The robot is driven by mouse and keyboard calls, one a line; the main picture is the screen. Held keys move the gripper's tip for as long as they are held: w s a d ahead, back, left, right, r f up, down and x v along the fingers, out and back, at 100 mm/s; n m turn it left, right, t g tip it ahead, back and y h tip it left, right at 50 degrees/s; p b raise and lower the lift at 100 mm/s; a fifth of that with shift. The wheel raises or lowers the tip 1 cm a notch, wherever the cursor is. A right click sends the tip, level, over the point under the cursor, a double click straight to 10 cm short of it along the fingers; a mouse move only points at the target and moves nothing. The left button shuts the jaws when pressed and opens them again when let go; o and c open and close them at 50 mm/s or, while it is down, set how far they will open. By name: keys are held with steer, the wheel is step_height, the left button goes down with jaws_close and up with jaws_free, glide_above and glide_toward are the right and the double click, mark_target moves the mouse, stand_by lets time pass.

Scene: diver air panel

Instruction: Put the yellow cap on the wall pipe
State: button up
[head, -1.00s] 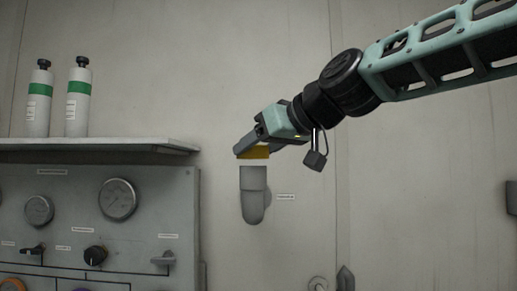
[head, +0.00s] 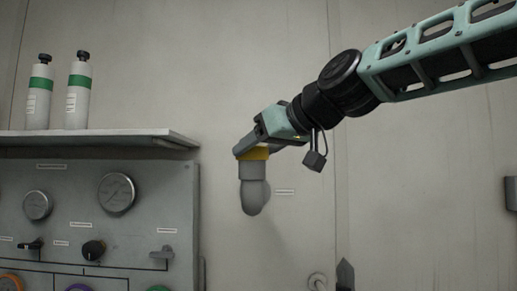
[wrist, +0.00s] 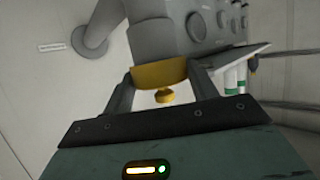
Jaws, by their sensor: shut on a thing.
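The yellow cap (head: 258,154) is between the fingers of my gripper (head: 256,150), which is shut on it. The grey wall pipe (head: 253,185) comes out of the wall and bends upward, and the cap is at its upper end with no gap visible in the head view. In the wrist view the cap (wrist: 160,74) sits against the end of the pipe (wrist: 155,38), between the two fingers of my gripper (wrist: 162,85). Whether the cap is fully seated cannot be told.
A grey gauge panel (head: 150,205) with knobs is on the wall to the left. Above it a shelf (head: 95,139) holds two white bottles (head: 40,92) with green bands. The wall right of the pipe is mostly free.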

steer(key=shift+f+b, duration=0.6)
steer(key=shift+f, duration=0.05)
steer(key=o, duration=1)
steer(key=shift+r, duration=0.1)
steer(key=b+v, duration=0.5)
steer(key=v, duration=1.2)
steer(key=shift+s+d+b, duration=0.15)
steer(key=shift+b, duration=0.2)
